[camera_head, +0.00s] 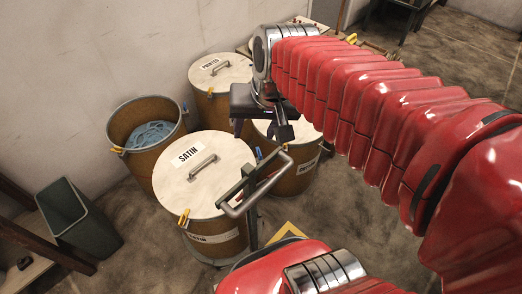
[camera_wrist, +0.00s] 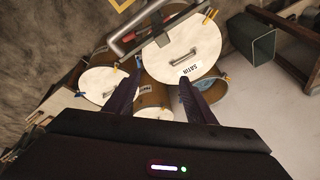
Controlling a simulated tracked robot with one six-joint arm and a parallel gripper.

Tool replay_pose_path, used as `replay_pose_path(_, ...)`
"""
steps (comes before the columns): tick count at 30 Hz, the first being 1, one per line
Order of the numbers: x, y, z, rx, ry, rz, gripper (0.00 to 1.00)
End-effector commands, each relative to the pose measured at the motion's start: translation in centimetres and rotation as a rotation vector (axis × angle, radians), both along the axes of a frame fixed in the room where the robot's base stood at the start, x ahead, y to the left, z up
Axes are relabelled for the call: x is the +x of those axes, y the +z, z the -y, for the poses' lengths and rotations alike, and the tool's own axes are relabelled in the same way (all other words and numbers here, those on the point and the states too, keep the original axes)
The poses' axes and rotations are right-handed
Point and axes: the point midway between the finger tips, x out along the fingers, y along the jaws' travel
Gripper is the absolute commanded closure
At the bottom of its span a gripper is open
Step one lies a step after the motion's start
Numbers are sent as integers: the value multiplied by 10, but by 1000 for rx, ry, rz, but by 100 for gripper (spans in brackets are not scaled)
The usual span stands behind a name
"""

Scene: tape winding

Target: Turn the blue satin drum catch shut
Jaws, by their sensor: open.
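The satin drum (camera_head: 215,234) stands in the middle with its pale lid (camera_head: 226,158) on, labelled SATIN. In the wrist view its lid (camera_wrist: 175,60) lies just beyond the fingers. A small blue catch (camera_head: 259,153) shows at the lid's right rim, and a blue piece, probably the same catch (camera_wrist: 138,62), shows near the left finger in the wrist view. Its exact angle is too small to tell. A yellow catch (camera_head: 184,217) sits on the opposite rim. My gripper (camera_head: 262,132) is open and empty above the drums, also in the wrist view (camera_wrist: 158,85), apart from the catch.
A grey tubular handle (camera_head: 262,190) rises at the satin drum's right. An open drum (camera_head: 145,109) with blue tape stands behind left, the printed drum (camera_head: 222,70) behind, another lidded drum (camera_head: 294,180) at right. A dark bin (camera_head: 77,220) stands left. Bare floor lies right.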

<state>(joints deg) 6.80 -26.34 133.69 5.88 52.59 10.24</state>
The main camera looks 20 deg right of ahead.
Motion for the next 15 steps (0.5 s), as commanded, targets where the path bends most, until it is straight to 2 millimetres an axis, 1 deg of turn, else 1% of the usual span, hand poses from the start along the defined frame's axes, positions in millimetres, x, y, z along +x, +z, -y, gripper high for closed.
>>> replay_pose_path(1, 9, -4, 4, 21, -38, -21, 50)
replay_pose_path(8, 46, -20, 19, 114, -217, -97, 50)
replay_pose_path(15, 84, -45, 39, 209, -410, -176, 50)
